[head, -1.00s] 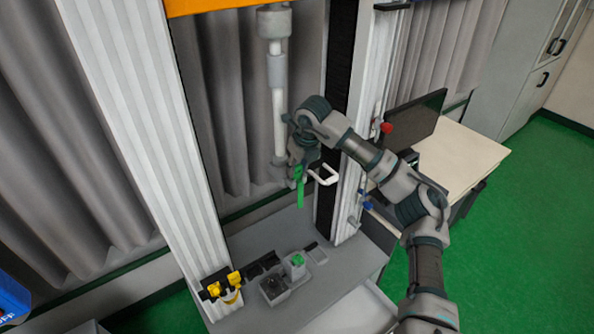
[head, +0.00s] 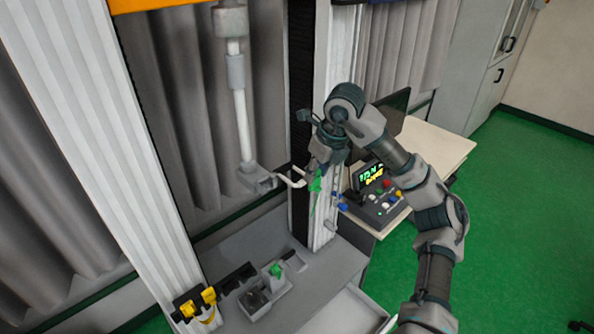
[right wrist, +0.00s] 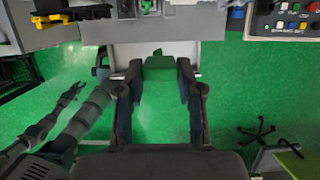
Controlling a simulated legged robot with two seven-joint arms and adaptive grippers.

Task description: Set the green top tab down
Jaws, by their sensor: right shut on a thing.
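My right gripper (head: 324,160) is shut on the green top tab (head: 316,188), which hangs below its fingers in front of the right column. In the right wrist view, the tab (right wrist: 153,62) shows as a darker green piece between the fingertips of my right gripper (right wrist: 156,75), against the green floor. The tab is in the air, to the right of the grey holder (head: 256,180) at the bottom of the white rod. What seems to be my left gripper (right wrist: 70,94) shows small at the left of the right wrist view; its jaws are unclear.
A grey tray (head: 265,299) with another green piece (head: 275,270) stands on the grey base (head: 233,238). A control box (head: 378,200) with buttons is on the table at right. The tower's right column (head: 325,220) is close behind the tab.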

